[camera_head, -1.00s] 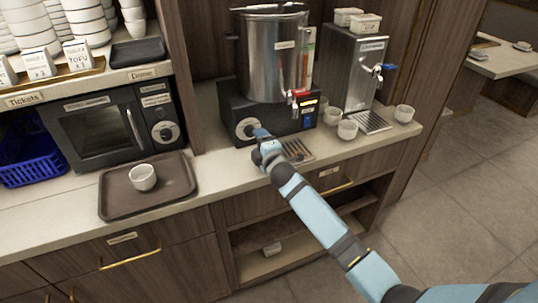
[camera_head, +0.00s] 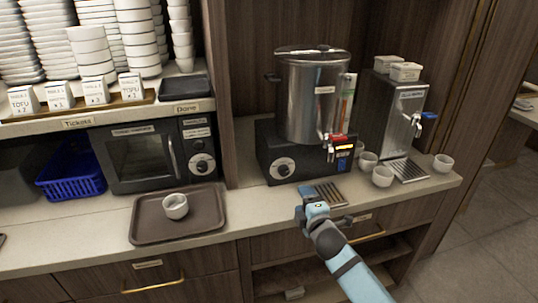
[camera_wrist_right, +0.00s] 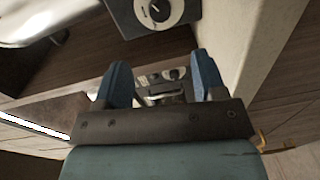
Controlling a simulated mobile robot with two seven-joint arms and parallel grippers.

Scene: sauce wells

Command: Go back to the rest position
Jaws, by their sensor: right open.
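My right gripper (camera_head: 308,193) is in front of the counter's front edge, below the steel urn (camera_head: 311,100). It also shows in the right wrist view (camera_wrist_right: 163,75), with its two blue fingers apart and nothing between them. It is clear of the round dial (camera_head: 283,168) on the urn's black base. A round dial (camera_wrist_right: 158,11) on a dark panel also shows at the top of the right wrist view. My left gripper is in neither view.
A brown tray (camera_head: 150,232) with a white cup (camera_head: 176,206) lies on the counter, left of my right gripper. A microwave (camera_head: 140,157) and blue basket (camera_head: 72,178) stand behind. Several white cups stand near the steel dispenser (camera_head: 393,115). The floor at right is clear.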

